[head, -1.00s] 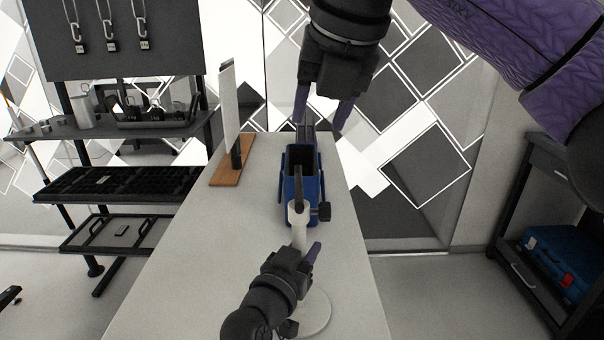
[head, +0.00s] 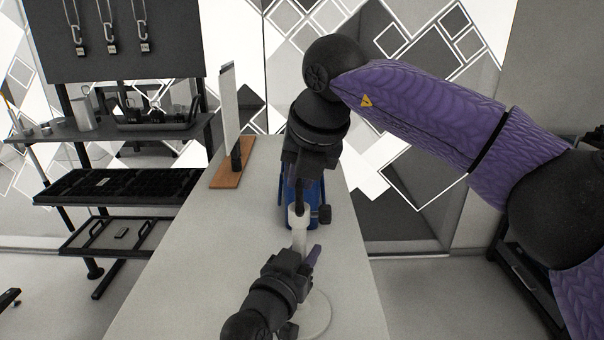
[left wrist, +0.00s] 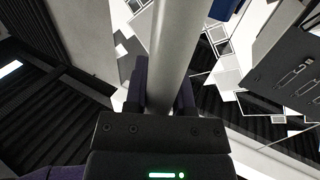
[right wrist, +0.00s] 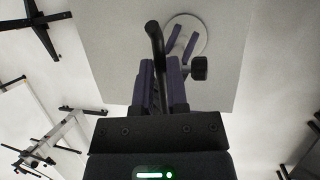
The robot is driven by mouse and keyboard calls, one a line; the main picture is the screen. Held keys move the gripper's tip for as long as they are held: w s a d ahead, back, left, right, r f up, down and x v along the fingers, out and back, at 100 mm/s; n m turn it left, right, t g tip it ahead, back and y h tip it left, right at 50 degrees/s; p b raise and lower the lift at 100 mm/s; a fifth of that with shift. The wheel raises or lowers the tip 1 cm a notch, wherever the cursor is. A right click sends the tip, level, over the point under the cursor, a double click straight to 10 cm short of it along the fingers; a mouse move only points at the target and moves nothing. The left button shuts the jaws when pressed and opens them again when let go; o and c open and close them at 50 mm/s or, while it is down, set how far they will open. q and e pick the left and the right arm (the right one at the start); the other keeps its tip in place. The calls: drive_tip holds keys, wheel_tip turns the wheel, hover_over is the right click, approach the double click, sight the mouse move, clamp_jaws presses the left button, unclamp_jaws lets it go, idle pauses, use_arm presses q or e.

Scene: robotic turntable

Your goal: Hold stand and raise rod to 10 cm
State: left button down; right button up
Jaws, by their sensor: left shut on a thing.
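The stand has a white-grey tube (head: 299,236), a round base (head: 319,312) and a black side knob (head: 325,214). The knob also shows in the right wrist view (right wrist: 199,68). A black rod (right wrist: 155,42) with a bent top rises from the tube. My left gripper (head: 301,253) is shut on the tube; the left wrist view shows the tube (left wrist: 172,60) between its fingers. My right gripper (right wrist: 162,85) is above the stand, pointing down. Its fingers are open on either side of the rod; contact is not clear. The fingertips are partly hidden in the head view.
A blue container (head: 315,190) stands just behind the stand on the white table (head: 210,260). A wooden-based upright panel (head: 231,172) stands at the table's back left. Dark shelves (head: 120,185) are at left. The table's left part is clear.

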sight(301, 185)
clamp_jaws()
idle(1.0)
wheel_tip(301, 185, up, 10)
idle(0.4)
drive_tip(key=o, duration=0.6)
unclamp_jaws()
